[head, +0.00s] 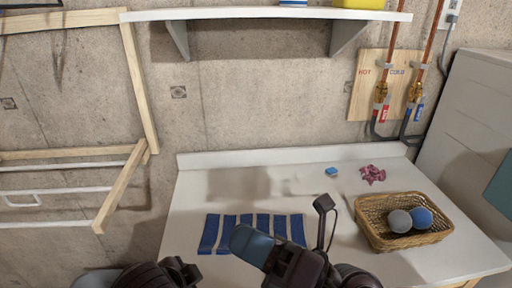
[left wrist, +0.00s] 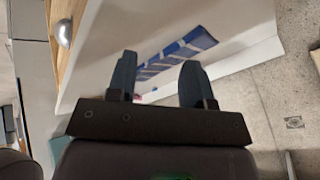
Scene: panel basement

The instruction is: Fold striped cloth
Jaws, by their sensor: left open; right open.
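The blue and white striped cloth (head: 212,234) lies flat on the white countertop, with broad blue bands and narrow white ones. My right gripper (head: 284,222) is open over the cloth's right front part and hides some of it. I cannot tell whether it touches the cloth. In the left wrist view the cloth (left wrist: 190,42) lies beyond the fingers of my left gripper (left wrist: 156,62), which is open and empty.
A wicker basket (head: 374,240) with a grey ball (head: 399,222) and a blue ball (head: 422,217) stands at the right. A small blue block (head: 331,171) and a crumpled red cloth (head: 372,175) lie at the back. A shelf (head: 264,14) hangs above; a wooden rack (head: 122,185) is at left.

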